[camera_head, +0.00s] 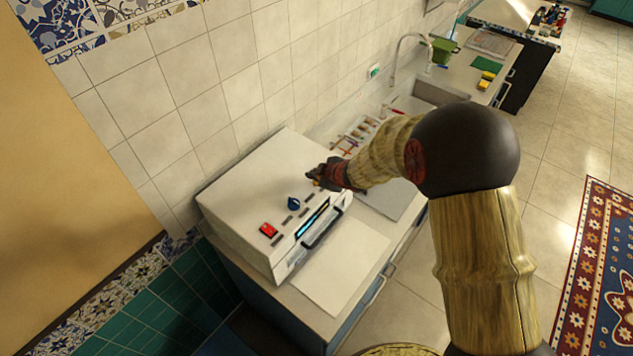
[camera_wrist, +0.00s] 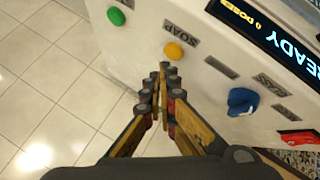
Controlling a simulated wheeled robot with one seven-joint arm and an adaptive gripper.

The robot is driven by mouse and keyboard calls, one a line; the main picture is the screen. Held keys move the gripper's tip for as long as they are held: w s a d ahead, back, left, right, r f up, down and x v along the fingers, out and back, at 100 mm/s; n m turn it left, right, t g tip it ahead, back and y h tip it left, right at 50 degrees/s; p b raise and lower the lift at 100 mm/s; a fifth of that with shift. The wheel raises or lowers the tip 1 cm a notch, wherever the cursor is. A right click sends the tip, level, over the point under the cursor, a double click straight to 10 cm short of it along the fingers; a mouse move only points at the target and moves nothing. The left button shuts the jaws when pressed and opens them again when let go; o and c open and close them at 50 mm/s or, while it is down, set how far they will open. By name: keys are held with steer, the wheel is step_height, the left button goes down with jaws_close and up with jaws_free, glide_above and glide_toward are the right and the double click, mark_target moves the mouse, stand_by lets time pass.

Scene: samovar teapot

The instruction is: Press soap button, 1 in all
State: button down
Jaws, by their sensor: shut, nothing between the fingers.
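A white machine (camera_head: 250,185) stands on the counter. In the wrist view, a round yellow button (camera_wrist: 174,51) sits on its face beside a label reading SOAP (camera_wrist: 180,34), seen upside down. My gripper (camera_wrist: 163,72) is shut and empty, its fingertips just below the yellow button in the wrist view. I cannot tell if they touch it. In the head view my gripper (camera_head: 318,178) is over the machine's far right end and hides the buttons there.
A green button (camera_wrist: 116,16), a blue knob (camera_wrist: 242,101) and a red switch (camera_wrist: 298,139) are on the same face. A lit display (camera_wrist: 275,38) reads READY. A tray of small items (camera_head: 358,134) and a sink (camera_head: 440,93) lie farther along the counter.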

mark_target(315, 183)
steer(key=shift+f, duration=0.1)
steer(key=shift+f+b, duration=0.3)
steer(key=shift+f, duration=0.05)
steer(key=shift+f+b, duration=0.3)
steer(key=shift+f, duration=0.15)
stand_by(0.8)
steer(key=shift+r, duration=0.1)
steer(key=shift+r+p, duration=0.8)
steer(key=shift+p, duration=0.05)
steer(key=shift+r, duration=0.1)
step_height(315, 183, up, 5)
steer(key=p, duration=0.5)
stand_by(0.7)
